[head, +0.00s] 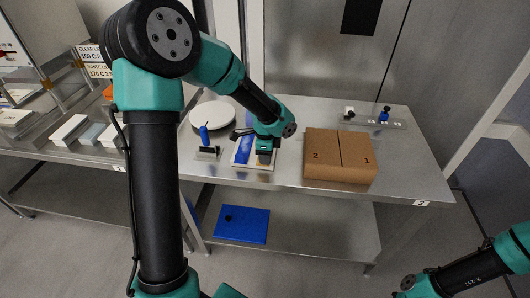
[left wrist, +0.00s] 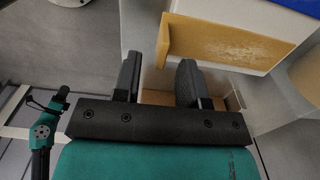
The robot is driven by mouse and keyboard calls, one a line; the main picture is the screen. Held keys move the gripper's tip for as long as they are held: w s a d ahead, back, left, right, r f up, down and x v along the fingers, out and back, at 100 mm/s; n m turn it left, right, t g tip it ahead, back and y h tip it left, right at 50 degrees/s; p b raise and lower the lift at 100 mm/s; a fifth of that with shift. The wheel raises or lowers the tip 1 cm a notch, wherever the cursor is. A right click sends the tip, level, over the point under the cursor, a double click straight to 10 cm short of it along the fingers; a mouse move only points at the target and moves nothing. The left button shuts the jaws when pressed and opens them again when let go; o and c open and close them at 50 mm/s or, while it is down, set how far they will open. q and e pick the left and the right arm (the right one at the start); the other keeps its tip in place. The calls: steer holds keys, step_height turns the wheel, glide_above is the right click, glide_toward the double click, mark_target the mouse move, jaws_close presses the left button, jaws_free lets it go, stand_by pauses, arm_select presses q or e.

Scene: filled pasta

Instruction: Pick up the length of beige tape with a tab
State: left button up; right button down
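The beige tape (left wrist: 232,46) shows in the left wrist view as a flat tan strip along a pale block. An upright tan tab (left wrist: 163,42) stands at its left end. My left gripper (left wrist: 159,65) is open, its two black fingers apart, with the tab in line with the gap between them. I cannot tell whether they touch it. In the head view my left arm reaches over the table to a white board with a blue patch (head: 242,150); the wrist hides part of it, and the tape is too small to make out there. My right gripper is not clearly seen.
A cardboard box (head: 340,170) marked 2 and 1 stands right of the board. A blue-handled tool (head: 205,136) and a round white plate (head: 212,114) are to its left. A metal rack (head: 372,120) stands at the back right. Bare tabletop (head: 410,165) lies right of the box.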

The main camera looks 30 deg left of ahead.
arm_select(q)
step_height(320, 180, down, 2)
stand_by(0.5)
jaws_close()
